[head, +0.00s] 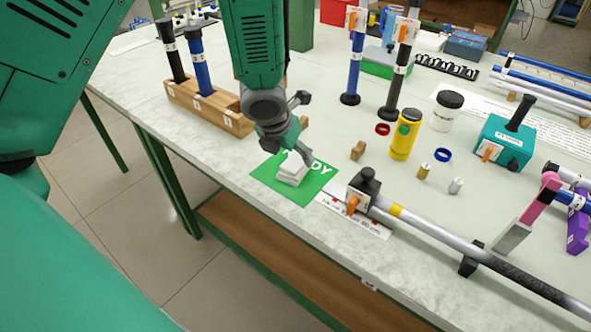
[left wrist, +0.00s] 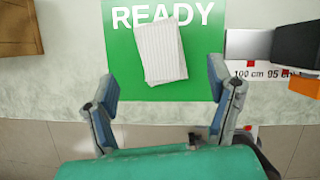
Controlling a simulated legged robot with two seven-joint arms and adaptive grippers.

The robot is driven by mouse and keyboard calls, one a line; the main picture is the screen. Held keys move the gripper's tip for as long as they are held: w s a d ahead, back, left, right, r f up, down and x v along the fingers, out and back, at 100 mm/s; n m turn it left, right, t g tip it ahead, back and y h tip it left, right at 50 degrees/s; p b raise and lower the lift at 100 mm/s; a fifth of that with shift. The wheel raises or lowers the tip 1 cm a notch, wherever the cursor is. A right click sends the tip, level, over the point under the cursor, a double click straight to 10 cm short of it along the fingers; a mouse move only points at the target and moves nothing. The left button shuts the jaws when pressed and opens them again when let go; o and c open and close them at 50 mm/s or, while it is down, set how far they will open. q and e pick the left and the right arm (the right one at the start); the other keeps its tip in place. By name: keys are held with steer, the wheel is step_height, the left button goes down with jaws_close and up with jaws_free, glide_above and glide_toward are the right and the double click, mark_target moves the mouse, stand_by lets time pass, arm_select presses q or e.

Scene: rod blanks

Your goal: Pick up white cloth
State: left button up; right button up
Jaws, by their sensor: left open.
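The white cloth (head: 291,168) is a small folded stack lying on the green READY card (head: 318,180) near the front edge of the table. In the left wrist view the cloth (left wrist: 160,52) looks ribbed and slightly tilted, and covers part of the green card (left wrist: 202,88) below the lettering. My left gripper (head: 306,160) is just above and beside the cloth in the head view. In the left wrist view its two fingers (left wrist: 164,92) are spread wide with nothing between them, and the cloth lies beyond their tips. My right gripper is not in view.
A wooden block (head: 233,118) holding black and blue rods stands behind left. A black-headed rod (head: 430,235) lies to the right on supports, beside a printed ruler strip (head: 355,216). A yellow canister (head: 404,135) and a small wooden piece (head: 358,150) stand farther back right.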

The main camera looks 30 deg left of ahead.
mark_target(294, 164)
arm_select(q)
steer(key=shift+b+x, duration=0.55)
steer(key=shift+x, duration=2.65)
steer(key=shift+s, duration=0.1)
steer(key=shift+c, duration=0.5)
steer(key=shift+d, duration=0.1)
steer(key=c, duration=1.2)
